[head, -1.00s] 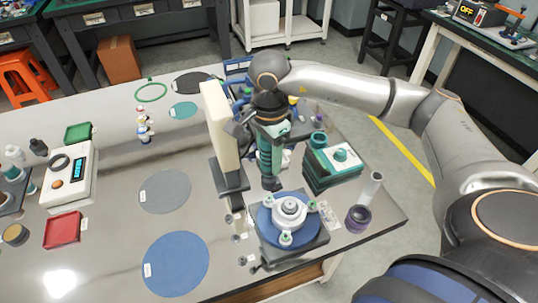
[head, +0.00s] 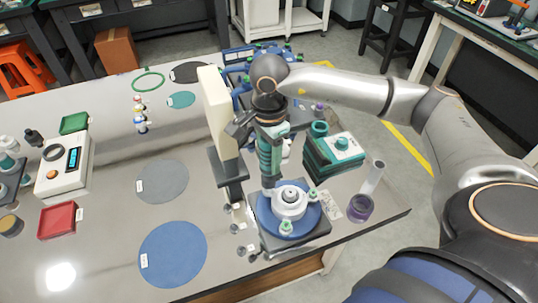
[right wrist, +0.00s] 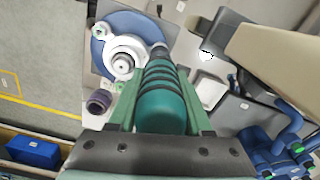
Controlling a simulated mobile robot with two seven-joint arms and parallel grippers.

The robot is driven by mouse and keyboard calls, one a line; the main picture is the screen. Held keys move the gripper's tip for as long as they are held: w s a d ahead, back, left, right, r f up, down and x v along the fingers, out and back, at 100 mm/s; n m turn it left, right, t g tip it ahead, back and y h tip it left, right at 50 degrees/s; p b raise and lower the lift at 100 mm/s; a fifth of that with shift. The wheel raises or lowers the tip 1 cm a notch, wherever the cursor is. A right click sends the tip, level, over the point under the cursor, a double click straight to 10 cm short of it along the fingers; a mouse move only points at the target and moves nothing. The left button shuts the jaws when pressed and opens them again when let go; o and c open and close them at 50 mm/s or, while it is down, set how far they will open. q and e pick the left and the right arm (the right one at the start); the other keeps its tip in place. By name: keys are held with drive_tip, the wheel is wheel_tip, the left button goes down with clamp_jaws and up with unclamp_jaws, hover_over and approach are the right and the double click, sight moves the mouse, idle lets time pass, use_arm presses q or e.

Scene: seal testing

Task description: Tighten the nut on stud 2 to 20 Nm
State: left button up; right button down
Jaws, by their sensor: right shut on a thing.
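My right gripper (head: 268,128) is shut on a green ribbed driver-like tool (head: 269,160), held upright above the fixture. The tool also shows between the fingers in the right wrist view (right wrist: 162,105). Its dark tip is at the far-left edge of a white flange (head: 290,203); I cannot tell whether it touches a nut. The flange lies on a blue disc (head: 312,223) on a dark base. A nut on a stud (head: 286,228) shows at the flange's near side. Stud numbers are not readable, and the tool hides the far-left lug. My left gripper is not in view.
A tall beige column (head: 220,110) stands close left of the tool. A green box stack (head: 330,165) is behind right, with a purple ring (head: 360,208) and a white cylinder (head: 374,176) at right. Flat grey (head: 162,182) and blue (head: 173,254) discs lie left.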

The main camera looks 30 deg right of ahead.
sight(269, 147)
drive_tip(key=shift+f+b, duration=1.05)
idle(1.2)
drive_tip(key=shift+r, duration=0.1)
idle(0.4)
drive_tip(key=shift+r+p, duration=1.6)
drive_tip(key=shift+r, duration=0.9)
